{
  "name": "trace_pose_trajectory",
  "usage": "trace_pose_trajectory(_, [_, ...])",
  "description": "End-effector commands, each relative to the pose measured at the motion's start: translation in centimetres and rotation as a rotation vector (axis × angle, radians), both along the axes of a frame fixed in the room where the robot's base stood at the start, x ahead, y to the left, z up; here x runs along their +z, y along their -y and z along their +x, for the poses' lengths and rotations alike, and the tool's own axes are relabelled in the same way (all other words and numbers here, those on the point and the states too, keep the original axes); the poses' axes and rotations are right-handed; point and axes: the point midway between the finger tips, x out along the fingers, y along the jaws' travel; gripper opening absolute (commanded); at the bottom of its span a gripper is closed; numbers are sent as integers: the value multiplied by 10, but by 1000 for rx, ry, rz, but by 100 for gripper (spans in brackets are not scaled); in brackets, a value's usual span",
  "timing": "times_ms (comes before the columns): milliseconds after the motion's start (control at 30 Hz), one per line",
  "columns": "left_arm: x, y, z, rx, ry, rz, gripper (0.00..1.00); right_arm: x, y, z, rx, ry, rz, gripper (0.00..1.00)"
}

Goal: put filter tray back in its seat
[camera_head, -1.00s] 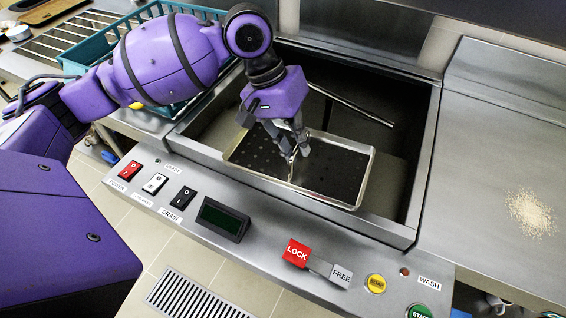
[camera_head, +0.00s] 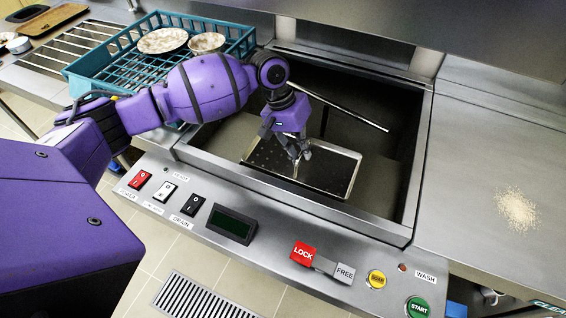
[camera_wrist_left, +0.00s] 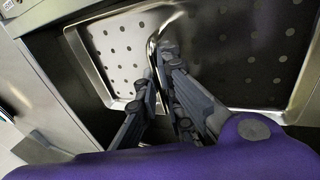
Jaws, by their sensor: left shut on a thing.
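The filter tray (camera_head: 335,172) is a shallow metal tray with a dark perforated bottom and a bright rim. It is inside the open sink basin (camera_head: 400,208), near the front wall; I cannot tell whether it rests on a seat. My left gripper (camera_head: 299,160) reaches down into the basin and is shut on the tray's raised middle handle. In the left wrist view, the fingers (camera_wrist_left: 168,98) close around this metal handle (camera_wrist_left: 153,48), with perforated tray bottom (camera_wrist_left: 118,45) on both sides. The gripper hides part of the tray. My right gripper is not in view.
A thin metal bar (camera_head: 352,110) slants across the basin behind the tray. A teal rack (camera_head: 95,82) with dishes stands behind my left arm. Crumbs (camera_head: 517,208) lie on the right counter.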

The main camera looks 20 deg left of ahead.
Motion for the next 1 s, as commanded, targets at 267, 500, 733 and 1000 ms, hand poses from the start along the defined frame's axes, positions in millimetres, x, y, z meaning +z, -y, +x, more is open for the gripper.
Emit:
trace_pose_trajectory(267, [-17, -11, 16, 1, 7, -2, 0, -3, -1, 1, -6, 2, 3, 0])
trace_pose_trajectory(500, [-48, -15, 20, 0, 5, -1, 0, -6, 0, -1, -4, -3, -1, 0])
trace_pose_trajectory(733, [-54, -15, 21, -1, 10, -1, 0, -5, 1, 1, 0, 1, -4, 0])
trace_pose_trajectory(1000, [-58, -16, 20, 0, 8, 0, 12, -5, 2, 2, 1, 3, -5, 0])
